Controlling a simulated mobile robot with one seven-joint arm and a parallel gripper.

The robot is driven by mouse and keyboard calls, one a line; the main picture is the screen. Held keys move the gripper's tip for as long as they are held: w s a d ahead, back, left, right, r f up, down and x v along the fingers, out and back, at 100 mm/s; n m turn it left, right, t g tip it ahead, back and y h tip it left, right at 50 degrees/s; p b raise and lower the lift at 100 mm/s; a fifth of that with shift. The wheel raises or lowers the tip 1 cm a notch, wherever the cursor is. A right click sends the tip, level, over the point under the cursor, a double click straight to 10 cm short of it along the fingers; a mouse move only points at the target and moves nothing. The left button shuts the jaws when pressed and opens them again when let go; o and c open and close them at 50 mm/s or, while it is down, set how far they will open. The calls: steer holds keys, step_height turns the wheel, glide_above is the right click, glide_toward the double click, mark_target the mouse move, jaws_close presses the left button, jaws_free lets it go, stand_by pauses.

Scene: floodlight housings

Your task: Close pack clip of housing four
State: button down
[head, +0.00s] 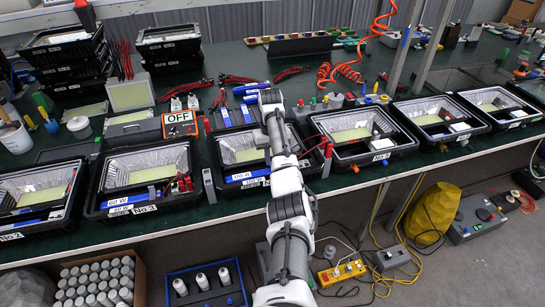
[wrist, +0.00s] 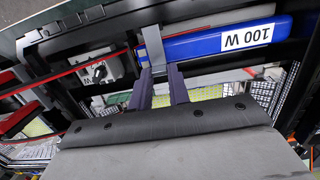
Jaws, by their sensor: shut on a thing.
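Housing four (head: 222,152) is a black open frame with a silver reflector and a pale yellow-green panel. My arm hides part of it and its number. A blue pack marked 100 W (head: 240,177) lies along its front edge; the pack also shows in the wrist view (wrist: 205,42). A narrow grey pack clip (wrist: 153,44) stands across the pack's left part in the wrist view. My gripper (wrist: 160,72) has its two dark fingers at the clip's lower end and is shut on it. Whether the clip is latched cannot be told. In the head view my arm hides the gripper.
Housing three (head: 98,190) stands close on the left, and another housing (head: 315,123) close on the right. In the wrist view, a grey block (wrist: 98,72) and red wires lie left of the fingers.

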steer(key=c, duration=1.3)
jaws_free()
steer(key=shift+a+f, duration=0.1)
steer(key=r, duration=0.4)
steer(key=w+r, duration=0.1)
steer(key=r, duration=0.9)
steer(key=shift+w+a, duration=0.15)
steer(key=shift+f, duration=0.1)
